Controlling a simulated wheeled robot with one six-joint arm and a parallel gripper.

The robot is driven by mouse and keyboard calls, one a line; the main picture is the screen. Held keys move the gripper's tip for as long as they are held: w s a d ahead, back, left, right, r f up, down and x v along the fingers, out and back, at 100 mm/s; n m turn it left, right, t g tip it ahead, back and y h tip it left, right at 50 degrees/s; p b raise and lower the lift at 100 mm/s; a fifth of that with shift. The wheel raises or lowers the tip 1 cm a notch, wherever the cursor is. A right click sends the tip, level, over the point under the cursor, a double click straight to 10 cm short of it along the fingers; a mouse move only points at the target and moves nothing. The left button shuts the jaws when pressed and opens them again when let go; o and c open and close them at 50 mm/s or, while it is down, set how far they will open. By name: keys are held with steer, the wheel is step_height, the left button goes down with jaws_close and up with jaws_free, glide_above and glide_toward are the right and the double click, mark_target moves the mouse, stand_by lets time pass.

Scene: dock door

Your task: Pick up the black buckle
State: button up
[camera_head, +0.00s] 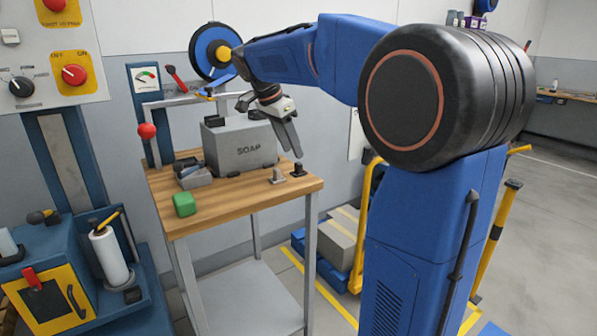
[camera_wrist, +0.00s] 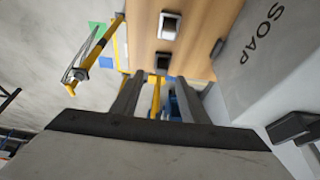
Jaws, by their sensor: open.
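The black buckle (camera_head: 299,170) stands on the wooden table (camera_head: 245,197) near its right edge. It is small and dark with a wider base. In the wrist view the black buckle (camera_wrist: 163,64) shows between and just beyond the two fingertips. My gripper (camera_head: 290,148) is open and points down above the buckle, apart from it in the head view. In the wrist view my gripper (camera_wrist: 158,84) has its fingers spread with nothing held between them.
A small grey piece (camera_head: 277,175) stands just left of the buckle. The grey SOAP box (camera_head: 240,150) is close behind it. A green block (camera_head: 184,204) and a grey tray (camera_head: 195,180) are further left. The table's front middle is clear.

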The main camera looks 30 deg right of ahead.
mark_target(297, 163)
steer(key=shift+x, duration=3.1)
steer(key=shift+w, duration=0.2)
steer(key=shift+c, duration=0.6)
jaws_close()
